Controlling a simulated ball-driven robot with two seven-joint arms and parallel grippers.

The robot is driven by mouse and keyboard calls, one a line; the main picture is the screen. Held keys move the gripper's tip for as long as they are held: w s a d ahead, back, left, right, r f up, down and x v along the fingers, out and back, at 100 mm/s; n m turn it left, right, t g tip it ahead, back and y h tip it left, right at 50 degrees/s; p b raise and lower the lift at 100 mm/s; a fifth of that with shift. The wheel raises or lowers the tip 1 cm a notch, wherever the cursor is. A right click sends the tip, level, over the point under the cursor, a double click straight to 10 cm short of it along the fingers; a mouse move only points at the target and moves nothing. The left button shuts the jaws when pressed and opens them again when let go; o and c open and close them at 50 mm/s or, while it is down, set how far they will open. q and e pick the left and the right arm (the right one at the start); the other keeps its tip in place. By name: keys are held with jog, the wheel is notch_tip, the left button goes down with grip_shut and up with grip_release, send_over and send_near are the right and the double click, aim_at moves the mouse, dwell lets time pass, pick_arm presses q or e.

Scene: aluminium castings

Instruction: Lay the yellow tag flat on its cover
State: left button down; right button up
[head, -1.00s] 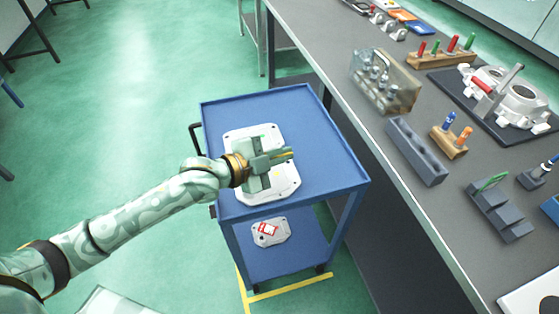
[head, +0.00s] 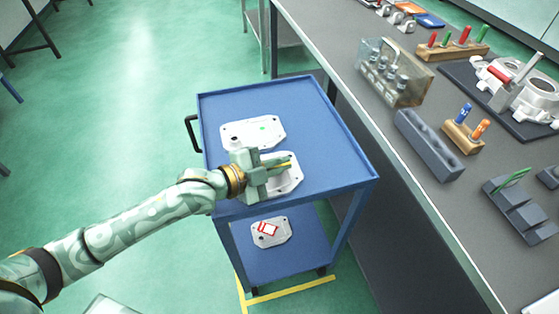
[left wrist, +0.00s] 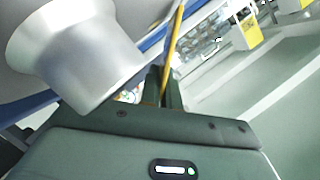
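My left gripper (head: 279,166) is shut on a thin yellow tag (left wrist: 175,40), which stands edge-on between the fingers in the left wrist view. In the head view only a yellow sliver of the tag shows at the fingers. The gripper is over a pale grey cover (head: 289,182) on the blue cart's top and hides part of it. I cannot tell whether the tag touches this cover. A second pale cover (head: 238,135) with a green dot lies behind it. A third cover (head: 283,231) with a red-and-white tag (head: 268,229) lies on the lower shelf. My right gripper is out of view.
The blue cart (head: 330,165) has raised rims and clear room on its top right. A grey workbench (head: 400,190) runs along its right side, carrying a clear box (head: 395,72), tool racks and a casting (head: 538,85). A silver rounded shape (left wrist: 80,60) fills the left wrist view's left side.

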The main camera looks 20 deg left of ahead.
pick_arm(q)
jog(key=c, duration=1.6)
grip_release()
jog(key=shift+o, duration=0.2)
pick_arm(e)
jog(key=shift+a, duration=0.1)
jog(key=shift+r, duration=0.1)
